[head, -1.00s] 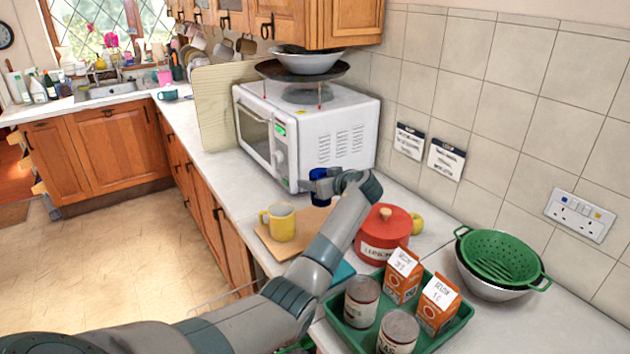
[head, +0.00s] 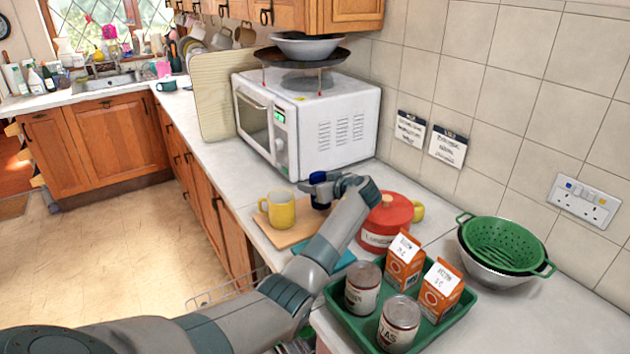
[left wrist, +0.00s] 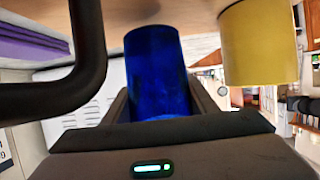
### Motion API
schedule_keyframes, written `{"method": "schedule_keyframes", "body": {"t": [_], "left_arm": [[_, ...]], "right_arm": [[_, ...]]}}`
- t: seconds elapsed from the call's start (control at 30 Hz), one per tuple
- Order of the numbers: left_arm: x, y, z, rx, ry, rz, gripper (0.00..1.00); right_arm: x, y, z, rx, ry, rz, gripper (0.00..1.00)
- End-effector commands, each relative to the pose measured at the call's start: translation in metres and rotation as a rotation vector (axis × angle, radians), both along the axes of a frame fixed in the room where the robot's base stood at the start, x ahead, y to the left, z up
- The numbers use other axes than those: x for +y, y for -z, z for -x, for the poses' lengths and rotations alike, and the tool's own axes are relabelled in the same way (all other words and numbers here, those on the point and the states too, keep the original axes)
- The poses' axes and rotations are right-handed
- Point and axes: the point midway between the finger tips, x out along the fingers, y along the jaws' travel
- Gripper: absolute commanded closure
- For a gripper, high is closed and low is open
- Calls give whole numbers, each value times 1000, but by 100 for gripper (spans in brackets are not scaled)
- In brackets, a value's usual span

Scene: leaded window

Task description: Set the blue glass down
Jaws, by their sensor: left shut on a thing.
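The blue glass (head: 320,191) is in my left gripper (head: 322,180), upright over the back right part of the wooden board (head: 264,228). In the left wrist view the blue glass (left wrist: 158,75) sits between the two fingers, with its base close to the wooden surface. I cannot tell whether it touches. The yellow mug (head: 281,211) stands on the board just left of the glass; it also shows in the left wrist view (left wrist: 259,45). My left forearm hides part of the board. My right gripper is not in view.
A red lidded pot (head: 385,222) stands right of my left gripper. The white microwave (head: 335,130) is behind the board. A green tray (head: 445,335) with cartons and cans is at the front. A green colander (head: 500,245) sits in a bowl at right.

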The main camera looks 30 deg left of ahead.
Motion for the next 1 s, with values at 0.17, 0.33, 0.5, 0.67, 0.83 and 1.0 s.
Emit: {"method": "schedule_keyframes", "body": {"t": [0.17, 0.33, 0.5, 0.67, 0.83, 1.0], "left_arm": [[0, 9, 0, 0, 0, -1, 80], [0, 11, 0, -1, 0, -1, 80], [0, 11, 0, -1, 0, -1, 80], [0, 11, 0, -1, 0, -1, 80], [0, 13, 0, -1, 0, -1, 80], [0, 15, 0, -1, 0, -1, 80]], "right_arm": [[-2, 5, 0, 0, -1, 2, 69], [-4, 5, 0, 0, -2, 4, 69], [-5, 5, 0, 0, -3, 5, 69], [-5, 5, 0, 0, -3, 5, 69], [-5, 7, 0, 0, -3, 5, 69], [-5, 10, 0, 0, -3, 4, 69]]}}
